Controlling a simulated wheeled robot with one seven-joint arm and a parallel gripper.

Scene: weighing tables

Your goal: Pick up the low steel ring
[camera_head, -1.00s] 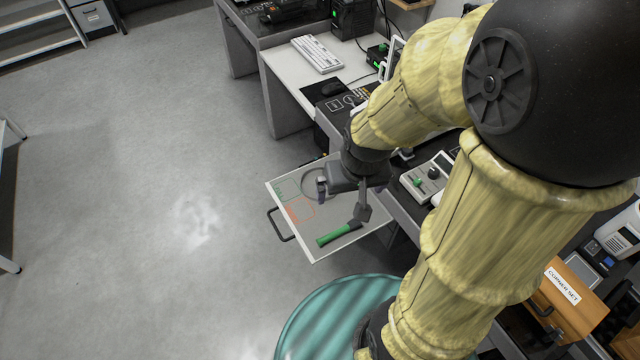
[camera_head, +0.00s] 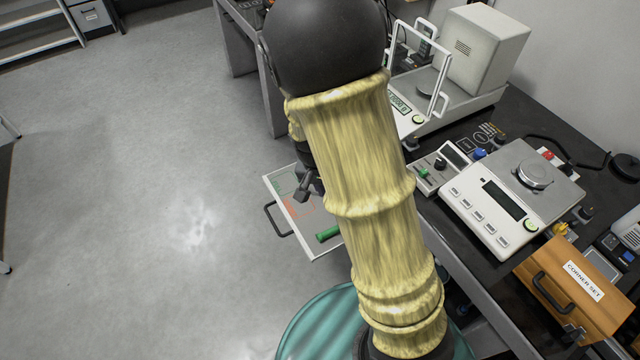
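My gripper (camera_head: 309,187) shows only in part at the left edge of my arm, over the pulled-out drawer (camera_head: 315,250). Its fingers are small, dark and partly covered by my arm, so I cannot tell whether they are open or shut. I cannot make out a steel ring in the drawer; my arm hides much of it. A low round metal piece (camera_head: 535,173) sits on the pan of the scale (camera_head: 500,215) at the right. I cannot tell whether it is the low steel ring.
A green-handled hammer (camera_head: 327,234) lies in the drawer, its head hidden. An orange case (camera_head: 565,290) marked CORNER SET stands lower right. A balance (camera_head: 455,105) with a glass shield stands at the back. A teal round top (camera_head: 315,325) is below the drawer. Floor at left is clear.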

